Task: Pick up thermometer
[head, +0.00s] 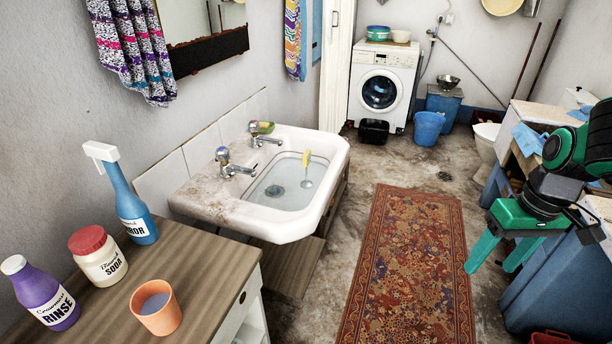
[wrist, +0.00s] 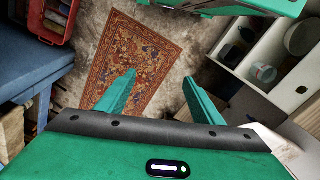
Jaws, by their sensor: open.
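The thermometer (head: 306,166), with a yellow top and a pale thin stem, stands nearly upright in the water of the white sink (head: 222,208), toward its right side. Its lower end is under the water. My gripper (head: 490,268) is at the right of the head view, past the rug and well apart from the sink. Its two green fingers are spread with nothing between them, as the wrist view (wrist: 159,76) also shows. The thermometer cannot be made out in the wrist view.
Two taps (head: 232,165) and a green-yellow item (head: 262,127) sit on the sink's back rim. A wooden counter (head: 195,280) at left holds a blue spray bottle (head: 134,205), other bottles and an orange cup (head: 158,308). The rug (head: 410,270) lies on open floor.

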